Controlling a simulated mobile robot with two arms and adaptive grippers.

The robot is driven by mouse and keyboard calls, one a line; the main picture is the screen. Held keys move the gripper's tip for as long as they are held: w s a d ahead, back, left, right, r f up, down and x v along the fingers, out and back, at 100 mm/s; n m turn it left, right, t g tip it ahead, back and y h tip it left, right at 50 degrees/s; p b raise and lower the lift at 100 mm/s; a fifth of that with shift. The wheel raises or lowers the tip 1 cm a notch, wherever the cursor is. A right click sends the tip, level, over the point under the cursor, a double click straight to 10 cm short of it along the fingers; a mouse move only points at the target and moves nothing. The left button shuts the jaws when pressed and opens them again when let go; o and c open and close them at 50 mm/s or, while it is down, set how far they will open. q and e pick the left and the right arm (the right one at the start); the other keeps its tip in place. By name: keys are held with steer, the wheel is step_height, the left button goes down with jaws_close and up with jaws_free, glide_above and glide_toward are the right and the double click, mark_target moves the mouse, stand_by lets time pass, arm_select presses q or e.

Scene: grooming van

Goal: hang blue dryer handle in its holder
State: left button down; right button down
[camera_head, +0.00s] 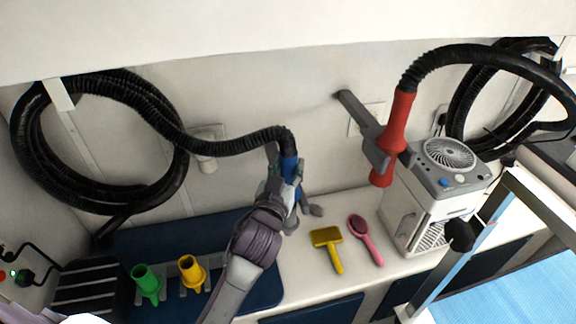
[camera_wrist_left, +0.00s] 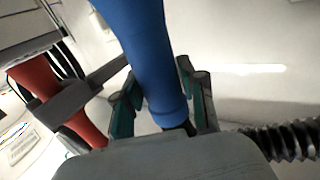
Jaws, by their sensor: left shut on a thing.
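The blue dryer handle (camera_head: 289,168) is at the end of a black corrugated hose, in front of the back wall. My left gripper (camera_head: 284,192) is shut around it and holds it above the counter; the arm hides part of the handle. In the left wrist view the blue handle (camera_wrist_left: 150,60) stands between the teal-padded fingers (camera_wrist_left: 158,105). A grey wall holder (camera_head: 360,122) to the right carries the red dryer handle (camera_head: 396,130). I cannot make out a separate empty holder for the blue handle. My right gripper is not in view.
A yellow brush (camera_head: 327,238) and pink brush (camera_head: 359,228) lie on the counter. Green (camera_head: 148,282) and yellow (camera_head: 192,272) nozzles stand at the left. A white dryer unit (camera_head: 410,205) stands right. A coiled black hose (camera_head: 30,150) hangs at the left wall.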

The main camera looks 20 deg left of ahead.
arm_select(q)
steer(key=shift+r, duration=0.1)
steer(key=c, duration=0.6)
jaws_free()
steer(key=shift+o, duration=0.6)
steer(key=shift+f, duration=0.2)
steer(key=o, duration=0.5)
steer(key=shift+r, duration=0.1)
steer(key=shift+s, duration=0.15)
steer(key=shift+s+d, duration=0.2)
steer(key=shift+s, duration=2.3)
steer(key=shift+s+d, duration=0.2)
steer(key=shift+s, duration=2.2)
